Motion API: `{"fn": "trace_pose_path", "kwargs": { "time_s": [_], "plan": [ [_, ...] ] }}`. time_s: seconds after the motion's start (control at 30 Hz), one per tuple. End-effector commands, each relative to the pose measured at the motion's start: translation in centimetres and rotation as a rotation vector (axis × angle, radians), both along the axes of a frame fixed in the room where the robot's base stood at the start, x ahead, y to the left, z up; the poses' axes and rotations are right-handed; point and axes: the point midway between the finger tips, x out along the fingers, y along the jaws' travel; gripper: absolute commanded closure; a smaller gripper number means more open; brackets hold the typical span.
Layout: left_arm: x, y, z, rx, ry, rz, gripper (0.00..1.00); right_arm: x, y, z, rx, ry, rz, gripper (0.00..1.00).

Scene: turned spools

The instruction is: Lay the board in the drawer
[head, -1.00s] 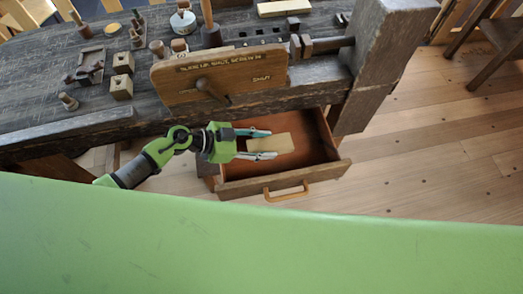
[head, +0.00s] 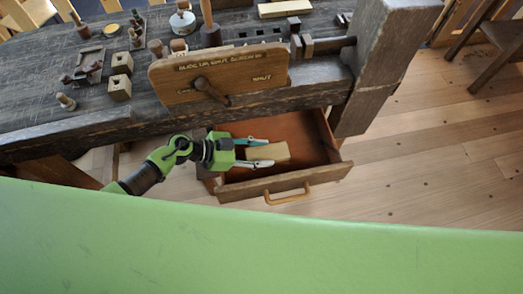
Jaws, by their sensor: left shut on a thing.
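The board (head: 270,152), a small pale wooden block, is between the fingers of my left gripper (head: 270,152), which is shut on it. Both are over the inside of the open drawer (head: 268,187), within its walls in the picture. I cannot tell whether the board touches the drawer floor. The drawer is reddish brown inside, with a wooden front and a light handle (head: 289,196). My right gripper is not in view.
The dark workbench (head: 60,128) overhangs the drawer, with a lettered wooden plate (head: 240,75) on its front edge. Small turned pieces and blocks stand on top, including a pale block (head: 284,8). A thick bench post (head: 375,75) stands to the right.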

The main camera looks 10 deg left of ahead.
Motion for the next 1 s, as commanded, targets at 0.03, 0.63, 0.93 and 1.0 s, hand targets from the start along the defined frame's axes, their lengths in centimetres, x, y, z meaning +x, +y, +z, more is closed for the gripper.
{"fn": "trace_pose_path", "kwargs": {
  "time_s": [0.03,0.63,0.93,1.0],
  "plan": [
    [0.0,0.0,-0.1,-0.001,0.0,0.0,0.81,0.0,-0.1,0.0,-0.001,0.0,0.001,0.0],
    [0.0,0.0,0.8,0.0,-0.002,-0.001,0.42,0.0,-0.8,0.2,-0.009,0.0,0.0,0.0],
    [-1.7,4.8,3.7,0.005,0.0,0.0,0.42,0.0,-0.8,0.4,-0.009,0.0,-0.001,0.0],
    [-2.1,6.1,4.4,0.005,0.001,0.001,0.42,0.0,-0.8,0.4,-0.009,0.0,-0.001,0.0]
  ]
}}
